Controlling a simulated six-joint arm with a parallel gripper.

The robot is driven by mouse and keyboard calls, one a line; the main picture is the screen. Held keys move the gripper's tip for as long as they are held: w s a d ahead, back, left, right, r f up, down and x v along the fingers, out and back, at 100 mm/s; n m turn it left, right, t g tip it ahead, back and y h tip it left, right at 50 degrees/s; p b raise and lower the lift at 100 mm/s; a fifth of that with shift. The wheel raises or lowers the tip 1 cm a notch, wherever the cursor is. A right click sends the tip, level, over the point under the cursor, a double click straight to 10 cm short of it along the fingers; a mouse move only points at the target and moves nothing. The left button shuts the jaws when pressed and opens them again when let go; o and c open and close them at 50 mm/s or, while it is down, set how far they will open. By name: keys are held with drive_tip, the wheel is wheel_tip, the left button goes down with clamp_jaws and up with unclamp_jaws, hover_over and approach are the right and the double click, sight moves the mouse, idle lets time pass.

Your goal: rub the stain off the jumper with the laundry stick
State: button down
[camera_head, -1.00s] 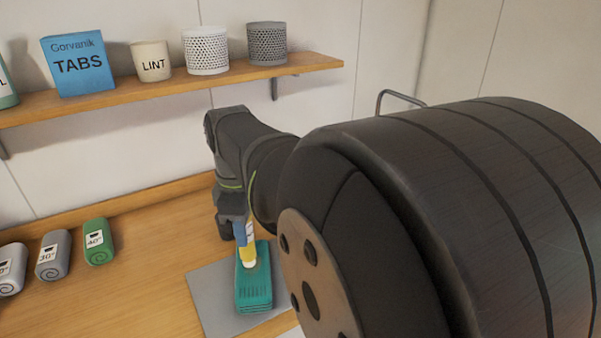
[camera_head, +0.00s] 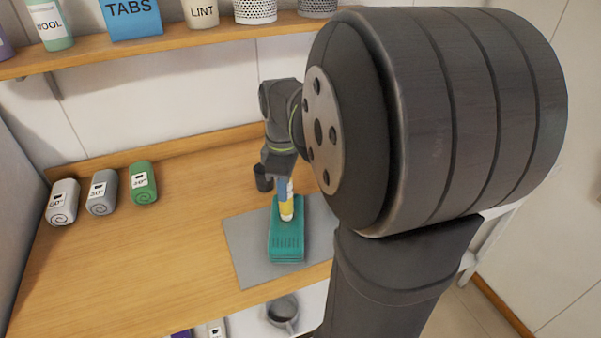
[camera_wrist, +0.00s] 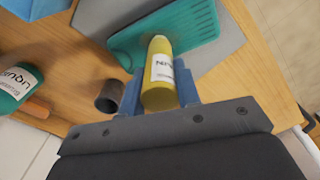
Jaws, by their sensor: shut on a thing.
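The jumper (camera_head: 287,246) is a folded teal piece lying flat on a grey mat (camera_head: 243,250); it also shows at the top of the wrist view (camera_wrist: 203,22). My gripper (camera_head: 284,188) is above its far part, pointing down. Its blue fingers (camera_wrist: 158,92) are shut on the laundry stick, a yellow tube with a white label (camera_wrist: 160,72). The stick (camera_head: 286,208) points its end down at the jumper; I cannot tell whether it touches. I cannot make out a stain; the stick hides part of the cloth.
A dark cup (camera_head: 263,178) stands just behind my gripper. Rolled cloths in white (camera_head: 62,202), grey (camera_head: 102,192) and green (camera_head: 143,182) lie at the left. A shelf (camera_head: 150,42) with containers runs along the back wall. The wooden top between cloths and mat is clear.

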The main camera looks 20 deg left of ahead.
drive_tip(key=s+d+r, duration=0.1)
drive_tip(key=s+r, duration=0.3)
drive_tip(key=r, duration=0.4)
drive_tip(key=shift+d, duration=0.2)
idle(1.2)
drive_tip(key=shift+w, duration=0.1)
idle(0.4)
